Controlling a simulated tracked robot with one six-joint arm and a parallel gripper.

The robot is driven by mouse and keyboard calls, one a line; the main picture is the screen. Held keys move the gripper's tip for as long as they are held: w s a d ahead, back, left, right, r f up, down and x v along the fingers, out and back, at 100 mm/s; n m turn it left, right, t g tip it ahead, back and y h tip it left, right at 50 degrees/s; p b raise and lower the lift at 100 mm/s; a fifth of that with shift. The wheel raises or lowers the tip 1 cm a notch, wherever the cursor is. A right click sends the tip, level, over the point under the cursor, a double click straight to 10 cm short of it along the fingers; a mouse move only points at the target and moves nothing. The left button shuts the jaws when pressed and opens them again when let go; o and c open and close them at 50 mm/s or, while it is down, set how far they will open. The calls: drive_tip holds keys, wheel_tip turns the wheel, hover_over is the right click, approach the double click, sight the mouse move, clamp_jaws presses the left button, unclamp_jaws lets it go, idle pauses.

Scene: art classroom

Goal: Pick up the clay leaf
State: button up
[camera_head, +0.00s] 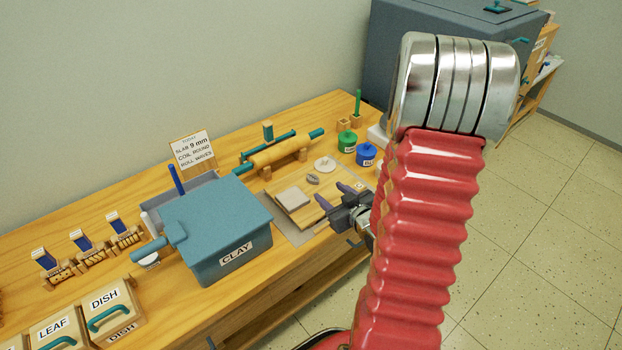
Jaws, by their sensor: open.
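A small grey piece (313,179), which looks like the clay leaf, lies on the wooden board (317,213) at the right part of the workbench. It is too small to make out its outline well. A flat grey slab (292,199) lies left of it on the board, and a pale round disc (325,164) with a knob lies behind it. My gripper (334,194) is open, with its two dark fingers apart and pointing left over the board's right side. It appears empty, to the right of and nearer than the grey piece. My red arm hides the bench's right end.
A blue CLAY box (223,225) stands left of the board. A rolling pin (280,152) rests on supports behind. Green (347,141) and blue (366,153) lidded jars stand at the back right. LEAF (56,329) and DISH (106,300) boxes sit at the front left.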

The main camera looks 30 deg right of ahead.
drive_tip(key=shift+s+d+f+m+t, duration=0.2)
drive_tip(key=shift+s+f+m+t, duration=0.1)
drive_tip(key=shift+s+f+t, duration=0.45)
drive_tip(key=shift+s+f+m+t, duration=0.2)
drive_tip(key=shift+s+m+t, duration=0.25)
drive_tip(key=shift+s, duration=0.5)
drive_tip(key=shift+w, duration=0.1)
